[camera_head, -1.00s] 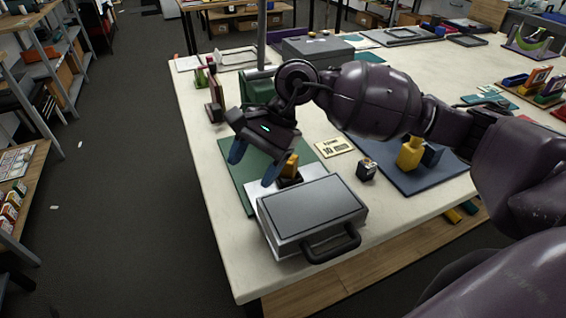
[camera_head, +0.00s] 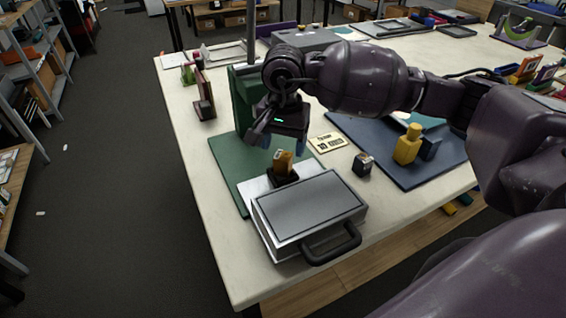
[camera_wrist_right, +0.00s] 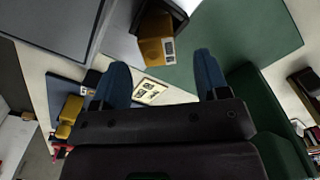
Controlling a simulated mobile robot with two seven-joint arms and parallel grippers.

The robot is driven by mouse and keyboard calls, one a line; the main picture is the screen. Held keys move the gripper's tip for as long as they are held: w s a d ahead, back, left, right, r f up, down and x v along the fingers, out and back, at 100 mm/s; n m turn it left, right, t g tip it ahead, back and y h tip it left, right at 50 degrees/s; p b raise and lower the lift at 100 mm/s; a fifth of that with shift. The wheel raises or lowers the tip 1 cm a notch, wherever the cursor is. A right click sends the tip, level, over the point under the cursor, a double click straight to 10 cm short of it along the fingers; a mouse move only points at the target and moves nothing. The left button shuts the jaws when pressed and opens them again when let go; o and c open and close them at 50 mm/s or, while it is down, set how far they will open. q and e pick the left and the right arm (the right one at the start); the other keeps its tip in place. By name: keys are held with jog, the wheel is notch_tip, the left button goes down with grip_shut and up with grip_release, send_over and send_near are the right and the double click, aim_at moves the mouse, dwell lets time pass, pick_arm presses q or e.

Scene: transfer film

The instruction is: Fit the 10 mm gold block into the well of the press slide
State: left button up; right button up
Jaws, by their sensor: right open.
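The gold block (camera_head: 284,161), with a small white label, stands in or against the black well (camera_head: 285,178) on the silver press slide (camera_head: 256,184). I cannot tell how deep it sits. In the right wrist view the gold block (camera_wrist_right: 154,34) also shows beside the dark well (camera_wrist_right: 183,10). My right gripper (camera_head: 284,142) hangs just behind and above the block. Its blue fingers are spread apart, and in the right wrist view nothing lies between the fingertips (camera_wrist_right: 162,72). The block is ahead of them and free. My left gripper is not in view.
The grey press box (camera_head: 312,205) with a black handle is in front of the well. The green press base (camera_head: 232,168) and upright stand at left. A label card (camera_head: 328,143), a small dark block (camera_head: 363,164) and a yellow bottle-shaped piece (camera_head: 407,146) on a blue mat lie right.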

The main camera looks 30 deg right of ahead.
aim_at(283, 155)
jog(key=f, duration=0.4)
jog(key=shift+s+a+f, duration=0.15)
jog(key=shift+s, duration=0.05)
jog(key=shift+f, duration=0.4)
jog(key=c, duration=0.9)
grip_shut()
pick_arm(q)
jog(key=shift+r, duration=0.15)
pick_arm(e)
jog(key=shift+r, duration=0.1)
